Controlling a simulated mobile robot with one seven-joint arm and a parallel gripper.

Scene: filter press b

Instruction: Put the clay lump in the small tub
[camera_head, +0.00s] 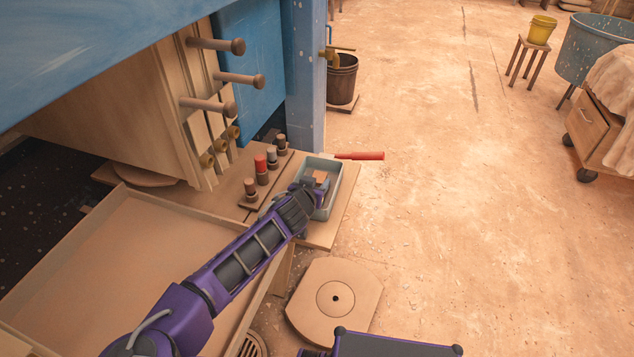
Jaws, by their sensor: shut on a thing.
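My gripper (316,184) is at the end of the purple arm, low over a small grey-blue rectangular tub (335,184). It is shut on the clay lump (320,175), a small orange-brown block at its fingertips. The lump shows inside the outline of the tub. I cannot tell whether it touches the tub's floor. My gripper and wrist hide the tub's near left part and some of the lump.
A red handle (360,155) sticks out to the right behind the tub. Several upright knobs (261,166) stand close on the left. A large wooden tray (150,235) lies below the press. A yellow bucket (540,30) stands on a stool.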

